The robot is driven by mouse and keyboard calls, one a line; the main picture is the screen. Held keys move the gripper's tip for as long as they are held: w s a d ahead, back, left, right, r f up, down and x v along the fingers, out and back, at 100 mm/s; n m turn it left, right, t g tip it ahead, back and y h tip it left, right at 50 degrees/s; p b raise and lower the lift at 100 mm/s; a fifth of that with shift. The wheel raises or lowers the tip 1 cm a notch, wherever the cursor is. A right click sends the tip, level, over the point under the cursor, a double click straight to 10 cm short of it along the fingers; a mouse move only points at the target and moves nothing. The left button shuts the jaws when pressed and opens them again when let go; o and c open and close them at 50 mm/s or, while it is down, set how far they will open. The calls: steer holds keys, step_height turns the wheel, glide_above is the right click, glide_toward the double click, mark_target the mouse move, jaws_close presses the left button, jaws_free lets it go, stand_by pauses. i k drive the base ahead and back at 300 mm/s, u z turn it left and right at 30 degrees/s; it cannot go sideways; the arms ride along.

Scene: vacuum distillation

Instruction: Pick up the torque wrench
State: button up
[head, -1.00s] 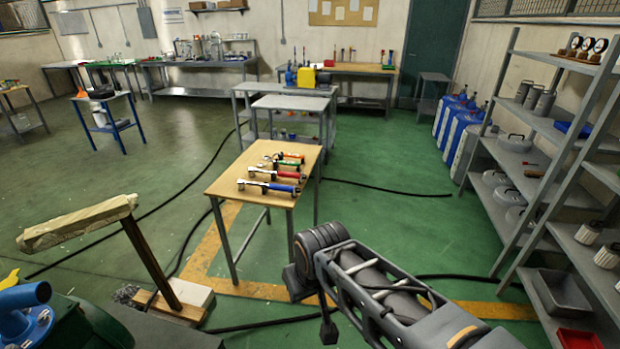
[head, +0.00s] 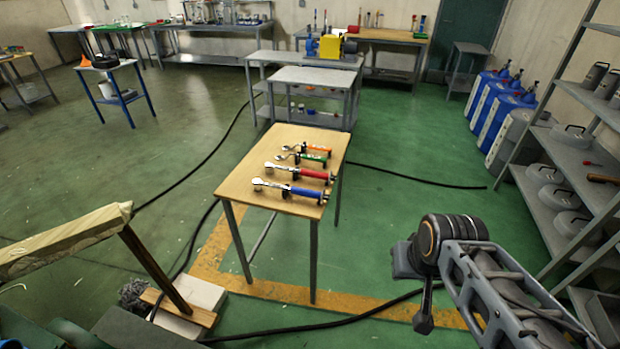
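Several wrench-like tools lie side by side on a wooden-topped table (head: 240,180) in the middle of the head view. The nearest is long, with a silver ratchet-like head and a blue handle (head: 304,192). Behind it lies a similar one with a red handle (head: 312,174). Farther back are a smaller green-handled tool (head: 313,157) and an orange-handled one (head: 317,149). I cannot tell for sure which is the torque wrench. My arm shows at the lower right, apart from the table. Dark parts at its end (head: 413,288) may be my gripper; its fingers are unclear.
A grey shelf rack (head: 557,188) stands at the right, with blue containers (head: 497,110) behind it. Grey tables (head: 310,76) stand behind the tool table. A wooden post on a base (head: 165,272) is at lower left. Black hoses (head: 415,181) cross the green floor.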

mark_target(257, 183)
steer(key=u, duration=0.15)
steer(key=i, duration=0.7)
steer(key=u, duration=0.95)
steer(key=i, duration=0.45)
steer(key=u, duration=0.55)
